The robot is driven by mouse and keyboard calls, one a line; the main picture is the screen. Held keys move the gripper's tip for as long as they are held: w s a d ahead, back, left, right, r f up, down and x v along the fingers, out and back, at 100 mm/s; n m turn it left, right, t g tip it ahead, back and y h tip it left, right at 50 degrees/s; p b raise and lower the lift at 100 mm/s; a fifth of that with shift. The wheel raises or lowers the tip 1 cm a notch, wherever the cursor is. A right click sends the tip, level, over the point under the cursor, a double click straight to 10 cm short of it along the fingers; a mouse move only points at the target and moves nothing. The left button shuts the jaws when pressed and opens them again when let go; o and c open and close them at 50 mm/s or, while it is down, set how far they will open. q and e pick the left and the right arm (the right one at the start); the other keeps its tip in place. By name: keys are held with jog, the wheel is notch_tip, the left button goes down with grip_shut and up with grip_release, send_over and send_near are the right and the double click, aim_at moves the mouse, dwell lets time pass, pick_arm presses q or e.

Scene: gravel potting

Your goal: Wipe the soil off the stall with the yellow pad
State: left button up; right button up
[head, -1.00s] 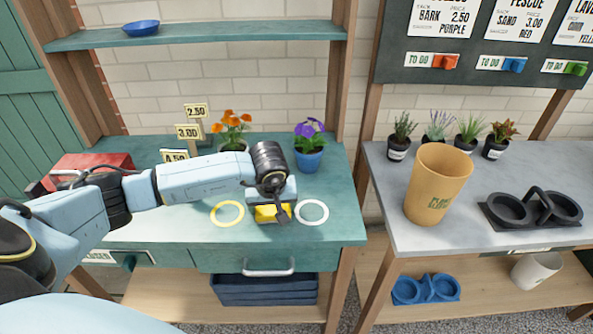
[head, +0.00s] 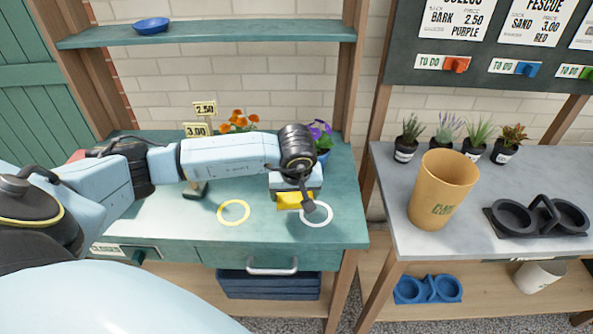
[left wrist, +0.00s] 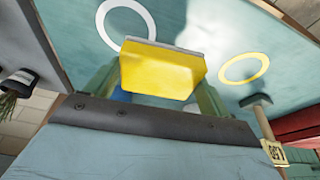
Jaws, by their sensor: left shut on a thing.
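The yellow pad (head: 289,201) is held by my left gripper (head: 294,191) over the front part of the green stall top (head: 262,228), just left of the white ring (head: 329,217). In the left wrist view the yellow pad (left wrist: 160,72) sits between the two green fingers of my left gripper (left wrist: 157,85), which are shut on it. I cannot tell whether the pad touches the surface. I cannot make out soil on the stall; the arm hides part of the top. My right gripper is not in view.
A yellow ring (head: 234,212) lies left of the pad. Purple flowers (head: 321,133), orange flowers (head: 238,121) and price signs (head: 196,131) stand behind my arm. On the grey table at right are a large orange pot (head: 442,190) and a black double holder (head: 540,216).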

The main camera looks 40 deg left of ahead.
pick_arm(q)
jog(key=shift+r+p, duration=0.7)
jog(key=shift+r, duration=0.75)
